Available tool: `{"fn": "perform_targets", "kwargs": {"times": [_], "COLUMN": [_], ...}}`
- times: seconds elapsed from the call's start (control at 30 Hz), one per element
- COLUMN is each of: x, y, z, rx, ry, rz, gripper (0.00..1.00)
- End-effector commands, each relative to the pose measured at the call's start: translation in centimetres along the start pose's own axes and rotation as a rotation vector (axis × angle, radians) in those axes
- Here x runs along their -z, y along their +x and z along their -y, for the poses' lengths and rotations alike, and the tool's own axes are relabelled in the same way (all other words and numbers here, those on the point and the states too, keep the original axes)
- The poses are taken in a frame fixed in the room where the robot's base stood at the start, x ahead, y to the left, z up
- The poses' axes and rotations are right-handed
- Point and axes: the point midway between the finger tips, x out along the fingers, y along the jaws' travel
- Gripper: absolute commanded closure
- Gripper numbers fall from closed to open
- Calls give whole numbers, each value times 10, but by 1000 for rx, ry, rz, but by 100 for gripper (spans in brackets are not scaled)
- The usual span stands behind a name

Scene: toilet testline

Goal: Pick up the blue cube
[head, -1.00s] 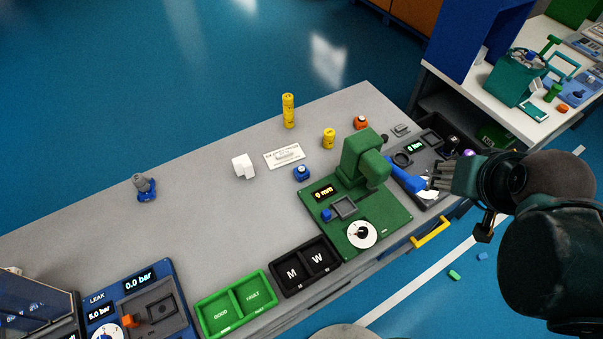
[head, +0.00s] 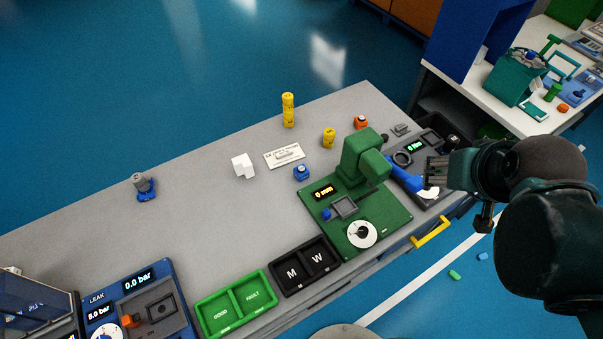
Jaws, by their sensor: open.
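A small blue block (head: 301,172) with a round detail on its top stands on the grey bench, behind the green press-like device. Another small blue block (head: 482,257) lies on the blue floor at the right. I cannot tell which one is the blue cube. My gripper (head: 432,169) is at the right, over the bench's right end, with its fingers pointing left. It is open, with nothing seen between the fingers. It is well apart from both blue blocks.
The green device (head: 385,222) stands between my gripper and the bench block. A white block (head: 243,166), a label card (head: 284,156), yellow cylinders (head: 288,110) and an orange part (head: 361,122) stand around. The black M/W tray (head: 305,266) is in front. The bench's left middle is mostly clear.

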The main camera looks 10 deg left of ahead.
Motion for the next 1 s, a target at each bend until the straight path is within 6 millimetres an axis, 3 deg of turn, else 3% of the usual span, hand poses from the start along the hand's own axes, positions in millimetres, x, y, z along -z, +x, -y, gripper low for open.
{"fn": "perform_targets", "kwargs": {"times": [0.57, 1.0], "x": [41, 64], "y": [48, 96], "z": [51, 104], "rx": [36, 73], "ry": [-477, -854], "rz": [107, 182], "gripper": [55, 55]}}
